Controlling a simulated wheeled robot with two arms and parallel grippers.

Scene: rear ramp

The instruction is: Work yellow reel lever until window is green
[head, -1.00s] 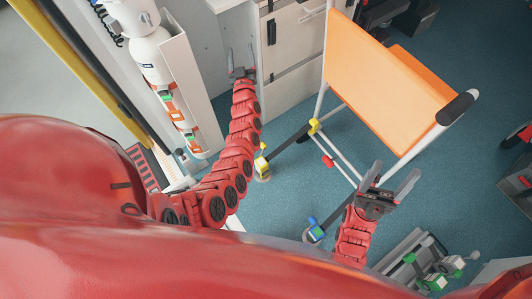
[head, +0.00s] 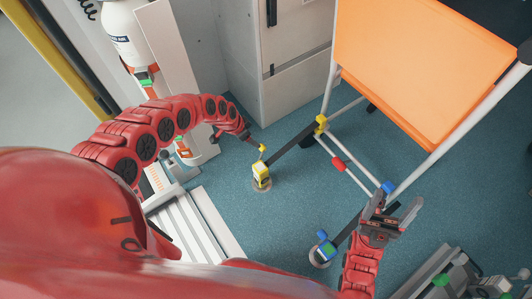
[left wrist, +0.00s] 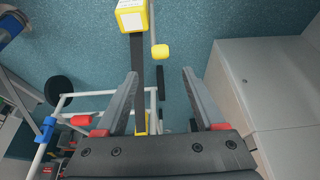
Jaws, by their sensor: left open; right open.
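The yellow reel (head: 261,177) stands on the blue floor, with a dark strap running from it to a yellow fitting on the orange chair's frame. Its lever (head: 262,149) sticks up and ends in a yellow knob. In the left wrist view the reel (left wrist: 124,22) is at the top edge and the lever knob (left wrist: 160,52) is just beyond the fingertips, between their lines. My left gripper (head: 235,143) is open and empty, beside the lever. My right gripper (head: 397,200) is open and empty near the chair's lower frame. I cannot make out a green window on the yellow reel.
The orange chair (head: 420,65) stands at the upper right on white tubes. A blue reel (head: 325,250) with a green patch is on the floor near my right arm. A grey cabinet (head: 290,50) stands behind my left gripper. Grey ramp rails (head: 190,232) lie at the left.

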